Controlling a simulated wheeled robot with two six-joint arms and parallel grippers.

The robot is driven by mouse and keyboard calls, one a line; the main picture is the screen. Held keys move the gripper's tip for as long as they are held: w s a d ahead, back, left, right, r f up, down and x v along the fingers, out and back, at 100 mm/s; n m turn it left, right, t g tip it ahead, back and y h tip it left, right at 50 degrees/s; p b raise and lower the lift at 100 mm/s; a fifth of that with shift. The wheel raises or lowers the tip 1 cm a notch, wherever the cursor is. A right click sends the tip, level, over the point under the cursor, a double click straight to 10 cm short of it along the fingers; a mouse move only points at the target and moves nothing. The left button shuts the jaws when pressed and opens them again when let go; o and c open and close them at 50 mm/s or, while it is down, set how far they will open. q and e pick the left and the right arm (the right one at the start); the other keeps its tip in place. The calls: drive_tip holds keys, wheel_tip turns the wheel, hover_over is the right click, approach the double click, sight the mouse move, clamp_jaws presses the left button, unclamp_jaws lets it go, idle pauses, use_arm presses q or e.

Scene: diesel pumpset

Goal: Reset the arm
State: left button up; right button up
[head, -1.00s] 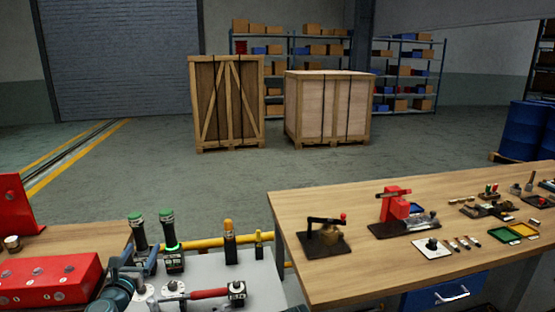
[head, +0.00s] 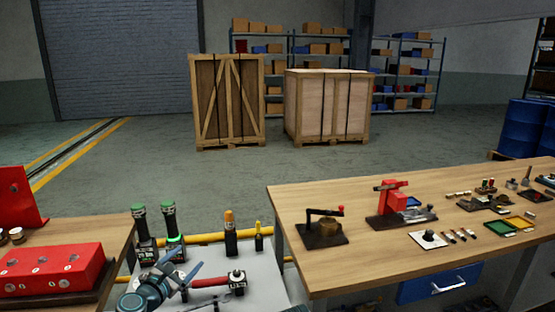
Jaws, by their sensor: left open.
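My left gripper (head: 186,265) is in the lower left of the head view, above the grey surface between the two benches. Its two blue-grey fingers are spread and point up and to the right. I see nothing between them. A tool with a red handle and dark head (head: 236,281) lies just right of it, partly hidden by the gripper. I cannot tell whether they touch. My right gripper is not in view.
Two green-topped tools (head: 168,222) and two yellow-topped tools (head: 230,232) stand behind the gripper. A red block (head: 50,268) sits on the left bench. The right wooden bench (head: 370,270) carries a crank fixture (head: 322,231) and a red press (head: 392,200).

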use_arm(q)
drive_tip(key=s+d+f+m+g+h+b, duration=0.2)
drive_tip(key=s+d+f+m+g, duration=0.25)
drive_tip(key=d+f+m, duration=0.45)
drive_tip(key=s+d+f+m+g+h+b, duration=0.15)
drive_tip(key=s+d+f+m+g, duration=0.3)
drive_tip(key=d+f+m, duration=0.45)
drive_tip(key=s+d+f+m+g+y+b, duration=0.2)
drive_tip(key=s+f+m+g+y+b, duration=0.45)
drive_tip(key=s+m, duration=0.75)
wheel_tip(320, 180, up, 14)
drive_tip(key=y+p, duration=0.2)
drive_tip(key=p, duration=1.6)
drive_tip(key=shift+f+n, duration=0.2)
drive_tip(key=shift+n, duration=0.1)
drive_tip(key=shift+g, duration=0.25)
